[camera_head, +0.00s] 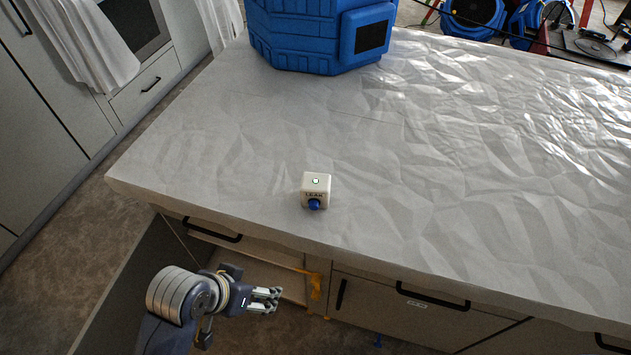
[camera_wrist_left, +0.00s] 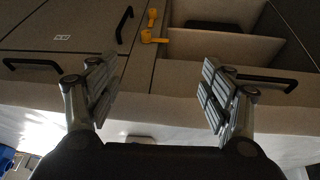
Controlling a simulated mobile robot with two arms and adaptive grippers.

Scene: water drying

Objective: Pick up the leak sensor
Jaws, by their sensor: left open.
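The leak sensor (camera_head: 316,189) is a small white cube with "LEAK" lettering, a dot on top and a blue knob on its front. It sits upright on the plastic-covered counter (camera_head: 230,150), near the front edge. My left gripper (camera_head: 273,299) is open and empty, in front of the counter, lower and to the left of the sensor, apart from it. In the left wrist view my two fingers (camera_wrist_left: 162,95) are spread wide with nothing between them. A pale shape at the bottom of that view may be the sensor, but I cannot tell. My right gripper is not in view.
A large blue device (camera_head: 315,40) stands at the back of the counter. Drawers with a black handle (camera_head: 433,296) are below the front edge, and an open compartment (camera_head: 265,275) with yellow parts is near my gripper. The counter around the sensor is clear.

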